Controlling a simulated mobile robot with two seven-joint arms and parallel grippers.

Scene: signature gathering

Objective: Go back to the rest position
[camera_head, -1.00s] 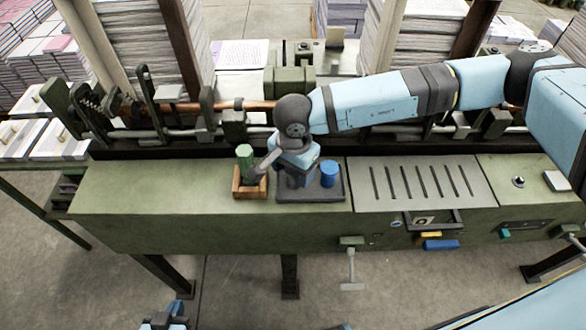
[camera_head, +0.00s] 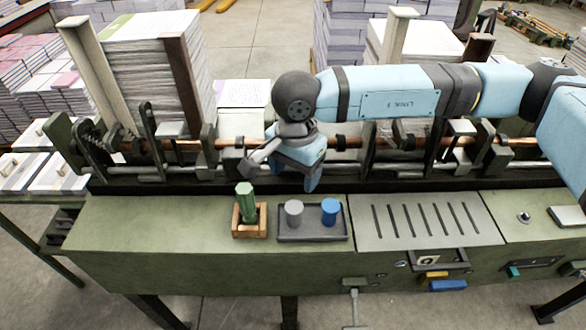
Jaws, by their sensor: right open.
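My right gripper (camera_head: 279,180) is open above and behind the dark tray (camera_head: 312,235), clear of the things on the bench. My right arm reaches in from the right, over the machine. A green hexagonal piece (camera_head: 245,200) stands upright, slightly tilted, in a small wooden holder (camera_head: 249,230). A grey cylinder (camera_head: 294,213) and a blue cylinder (camera_head: 330,211) stand in the dark tray to the right of the holder. My left gripper is not in the view.
The green bench top (camera_head: 140,225) is clear left of the holder. A slotted metal plate (camera_head: 425,220) lies to the right of the tray. Rods, clamps and tall paper stacks (camera_head: 155,75) stand behind the bench.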

